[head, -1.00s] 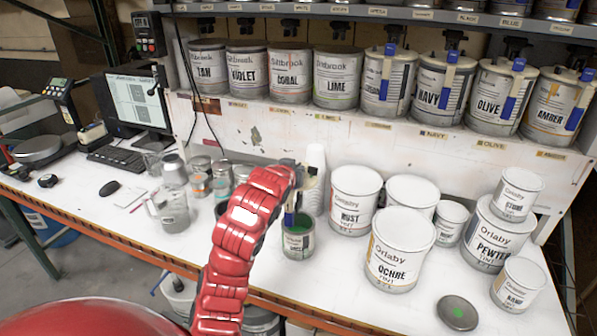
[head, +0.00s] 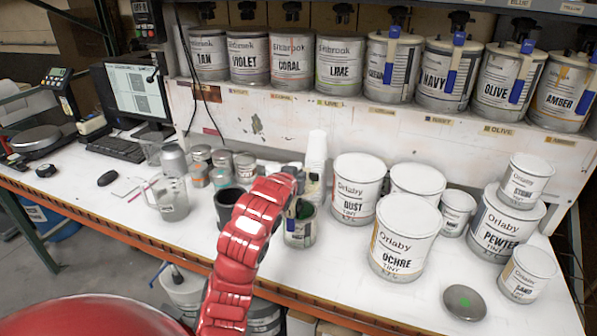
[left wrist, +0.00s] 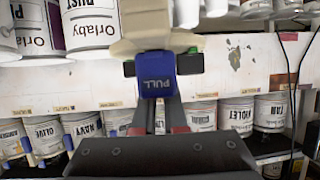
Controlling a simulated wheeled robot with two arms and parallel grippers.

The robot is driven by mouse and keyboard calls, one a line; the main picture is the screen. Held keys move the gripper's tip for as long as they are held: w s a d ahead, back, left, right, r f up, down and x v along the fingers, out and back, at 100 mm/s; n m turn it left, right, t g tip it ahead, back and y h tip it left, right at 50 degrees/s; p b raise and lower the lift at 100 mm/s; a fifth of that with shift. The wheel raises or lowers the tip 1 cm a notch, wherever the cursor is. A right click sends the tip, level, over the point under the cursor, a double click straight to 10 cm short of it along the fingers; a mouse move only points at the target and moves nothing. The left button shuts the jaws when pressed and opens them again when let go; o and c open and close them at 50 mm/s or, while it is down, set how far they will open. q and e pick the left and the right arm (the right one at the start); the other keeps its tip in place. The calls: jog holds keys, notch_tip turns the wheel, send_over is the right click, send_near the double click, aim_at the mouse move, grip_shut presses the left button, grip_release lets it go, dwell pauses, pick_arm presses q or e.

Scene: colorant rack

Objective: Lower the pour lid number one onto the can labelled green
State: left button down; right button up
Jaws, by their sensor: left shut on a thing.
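A small open can (head: 300,238) with green paint inside stands on the white bench; I cannot read its label. My left gripper (left wrist: 160,65) is shut on the pour lid (left wrist: 157,35), a cream piece with a blue tab marked PULL. My right gripper is not in view.
A dark cup (head: 228,208) stands close left of the can. White paper cups (head: 316,155) stand behind it. The Rust can (head: 355,190) and Ochre can (head: 402,240) stand to the right. A grey lid with a green dot (head: 464,302) lies at the front right.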

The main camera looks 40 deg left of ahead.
aim_at(300, 199)
pick_arm(q)
jog(key=shift+f+b, duration=1.7)
jog(key=shift+f, duration=2.1)
jog(key=shift+f+b, duration=0.45)
jog(key=shift+f, duration=0.15)
jog(key=c, duration=0.9)
grip_release()
